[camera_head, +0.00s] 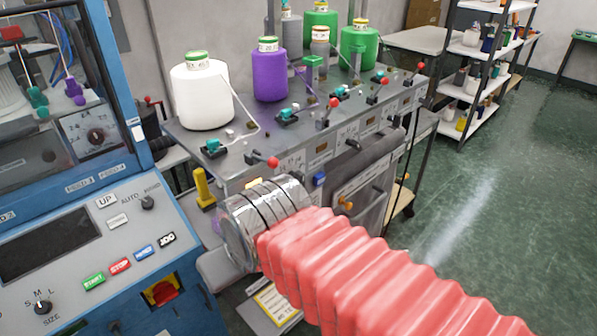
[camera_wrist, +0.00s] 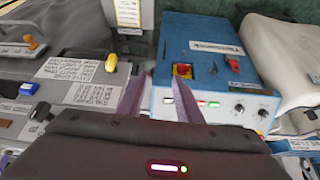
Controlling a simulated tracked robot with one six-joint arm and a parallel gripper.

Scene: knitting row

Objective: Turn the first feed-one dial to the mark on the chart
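A black dial (camera_head: 97,135) with a printed number scale sits on the blue machine (camera_head: 125,90) at the left of the head view. Labels that seem to read feed 3 and feed 4 are below it. I cannot make out a feed-one dial or its setting. My gripper (camera_wrist: 159,82) shows two purple fingers spread apart with nothing between them, in front of a blue box (camera_wrist: 205,70). In the head view my fingers are hidden behind my silver wrist. A printed sheet (camera_wrist: 83,70) lies left of the fingers; its text is too small to read, and I cannot tell if it is the chart.
The machine's sloped panel has a size knob (camera_head: 42,307), a mode knob (camera_head: 147,203) and coloured buttons (camera_head: 119,265). Yarn cones, one white (camera_head: 201,95) and one purple (camera_head: 269,75), stand on a grey machine. Green floor (camera_head: 500,200) is clear at right.

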